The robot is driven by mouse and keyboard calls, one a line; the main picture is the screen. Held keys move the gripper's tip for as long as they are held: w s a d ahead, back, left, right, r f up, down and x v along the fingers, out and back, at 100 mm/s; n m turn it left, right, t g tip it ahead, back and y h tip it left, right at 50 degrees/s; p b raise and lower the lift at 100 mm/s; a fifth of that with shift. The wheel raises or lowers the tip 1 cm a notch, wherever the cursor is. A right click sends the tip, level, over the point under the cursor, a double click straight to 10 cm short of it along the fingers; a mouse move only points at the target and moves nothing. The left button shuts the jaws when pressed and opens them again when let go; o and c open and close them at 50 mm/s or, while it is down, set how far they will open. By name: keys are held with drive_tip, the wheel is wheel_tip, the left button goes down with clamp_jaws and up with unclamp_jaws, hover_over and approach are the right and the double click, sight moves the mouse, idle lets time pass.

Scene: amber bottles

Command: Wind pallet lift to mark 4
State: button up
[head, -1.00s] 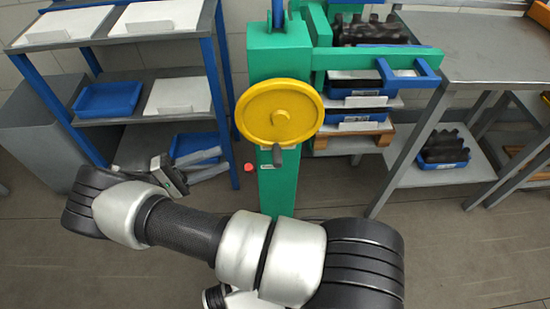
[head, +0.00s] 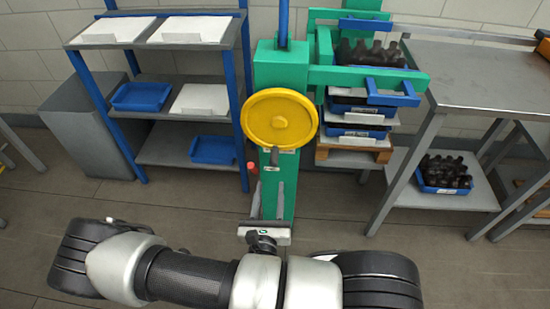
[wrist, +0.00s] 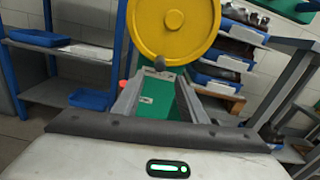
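A yellow handwheel (head: 280,118) is mounted on the green post of the pallet lift (head: 283,72). Its dark crank handle (head: 274,156) sits at the bottom of the wheel; it also shows in the wrist view (wrist: 159,63). My gripper (head: 268,186) is below the wheel in front of the post, fingers pointing up. In the wrist view its fingers (wrist: 158,98) are spread and empty, with the crank handle beyond them, apart from both. Blue lift arms (head: 385,92) reach beside stacked blue crates of dark bottles (head: 368,54). I cannot read any height marks.
A shelf rack (head: 190,72) with blue trays and white boards stands left, a grey bin (head: 90,118) beside it. A metal table (head: 475,75) stands right, a crate of bottles (head: 447,180) on its lower shelf. Floor in front is clear.

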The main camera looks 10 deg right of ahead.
sight(274, 157)
drive_tip(key=b+x, duration=0.1)
drive_tip(key=x, duration=1.2)
drive_tip(key=shift+d+b, duration=0.1)
drive_tip(key=shift+b, duration=0.3)
clamp_jaws()
